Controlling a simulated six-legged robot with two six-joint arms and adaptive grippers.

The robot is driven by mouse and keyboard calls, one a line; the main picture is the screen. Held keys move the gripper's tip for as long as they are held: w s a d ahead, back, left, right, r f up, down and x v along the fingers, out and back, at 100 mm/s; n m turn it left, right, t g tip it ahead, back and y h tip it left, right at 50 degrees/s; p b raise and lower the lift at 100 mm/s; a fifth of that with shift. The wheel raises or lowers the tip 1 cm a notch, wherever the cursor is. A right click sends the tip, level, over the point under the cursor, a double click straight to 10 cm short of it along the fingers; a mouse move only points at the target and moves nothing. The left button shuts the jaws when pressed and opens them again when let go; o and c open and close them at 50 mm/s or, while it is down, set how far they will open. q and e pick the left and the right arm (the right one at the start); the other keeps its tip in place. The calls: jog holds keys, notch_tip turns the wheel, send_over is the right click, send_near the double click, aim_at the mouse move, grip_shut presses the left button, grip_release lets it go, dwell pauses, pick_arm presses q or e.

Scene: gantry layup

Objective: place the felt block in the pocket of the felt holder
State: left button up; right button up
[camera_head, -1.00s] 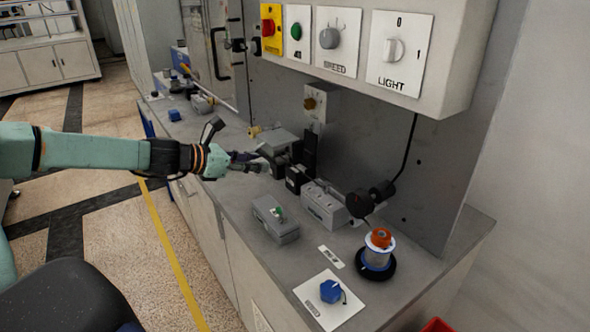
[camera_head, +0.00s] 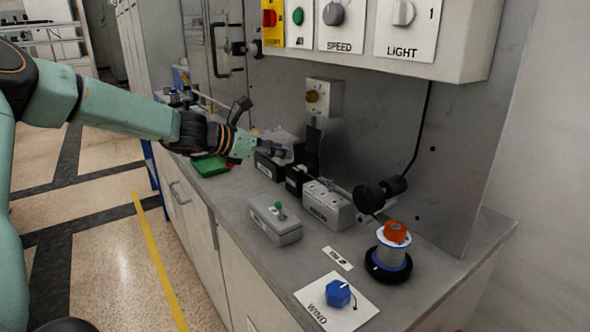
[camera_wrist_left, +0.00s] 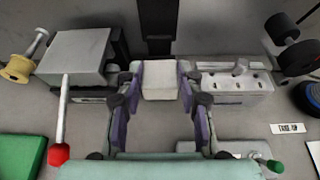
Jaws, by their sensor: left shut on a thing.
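The felt block (camera_wrist_left: 160,80) is a small pale block between the purple-padded fingers of my left gripper (camera_wrist_left: 157,92). In the head view, my left gripper (camera_head: 282,151) reaches over the bench from the left and is shut on it. A small black box (camera_head: 295,180), which looks like the felt holder, stands just below and right of the fingertips, in front of a tall black upright. A pale patch shows at its top. The block hides most of the box in the wrist view, so I cannot tell whether the block is in the pocket. My right gripper is not in view.
A grey box (camera_head: 328,206) stands right of the black box. A grey block (camera_wrist_left: 75,57) with a red-tipped rod stands to its left. A grey switch box (camera_head: 274,222) is in front. A spool (camera_head: 391,252) stands at right. The front bench top has free room.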

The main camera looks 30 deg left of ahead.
pick_arm(q)
jog(key=w, duration=0.1)
jog(key=w+d+b, duration=0.1)
jog(key=w, duration=0.1)
jog(key=w+b, duration=0.1)
jog(key=shift+w+d+f, duration=0.15)
jog(key=shift+w+f, duration=0.05)
jog(key=shift+f, duration=0.05)
jog(key=shift+w+d, duration=0.3)
jog(key=shift+w, duration=0.05)
jog(key=shift+s+f+b, duration=0.15)
jog(key=shift+b, duration=0.15)
notch_tip(320, 180, down, 2)
jog(key=shift+s+f+b, duration=0.1)
jog(key=shift+f+b, duration=0.05)
jog(key=shift+b, duration=0.5)
jog(key=shift+a+f, duration=0.1)
jog(key=shift+f, duration=0.25)
jog(key=shift+w, duration=0.25)
jog(key=shift+s+r, duration=0.1)
jog(key=shift+s, duration=0.1)
